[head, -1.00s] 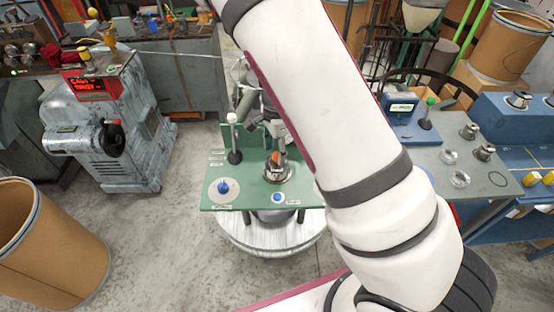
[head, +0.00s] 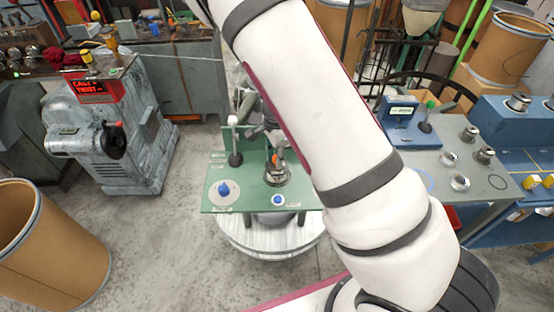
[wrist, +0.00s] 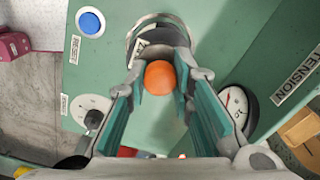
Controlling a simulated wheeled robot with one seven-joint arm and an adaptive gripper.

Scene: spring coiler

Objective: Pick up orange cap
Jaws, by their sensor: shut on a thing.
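The orange cap (wrist: 159,77) is a small round orange piece between my fingertips in the wrist view. My gripper (wrist: 160,84) is shut on it, one finger on each side. In the head view the cap (head: 275,159) is a small orange spot just above the round metal fitting (head: 277,176) on the green machine plate (head: 250,203). My gripper (head: 276,147) comes down on it from above there, partly hidden by my arm. The metal fitting also shows behind the fingertips in the wrist view (wrist: 133,38). I cannot tell whether cap and fitting touch.
A blue knob (head: 224,188), a blue button (head: 278,199) and a lever with a white ball (head: 233,121) stand close by on the plate. A round gauge (wrist: 237,107) is right of my fingers. A blue bench (head: 455,185) stands right, a cardboard drum (head: 60,250) left.

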